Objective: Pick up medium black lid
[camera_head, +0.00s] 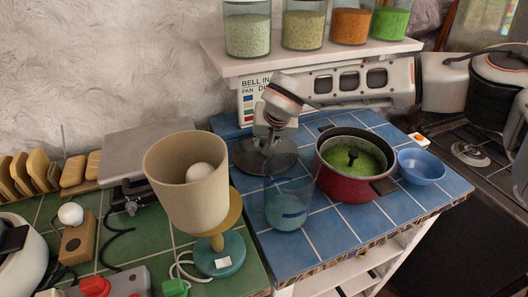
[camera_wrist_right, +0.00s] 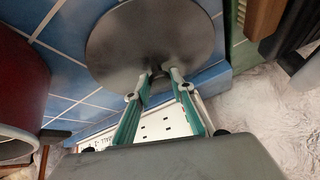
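The black lid (camera_head: 281,160) is a dark round disc over the blue tiles at the back, left of the red pot. It fills the upper middle of the right wrist view (camera_wrist_right: 150,28). My right gripper (camera_head: 270,136) is above it, pointing down. In the right wrist view its fingers (camera_wrist_right: 164,75) converge on the small knob at the lid's middle and appear shut on it. The fingers partly hide the knob. I cannot tell whether the lid rests on the tiles or is slightly raised. My left gripper is not in view.
The red pot (camera_head: 343,187) with green contents stands right of the lid, a blue bowl (camera_head: 421,166) beyond it. A clear glass (camera_head: 287,205) stands in front. A beige lamp (camera_head: 187,180) stands left. A shelf with jars (camera_head: 310,58) hangs above.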

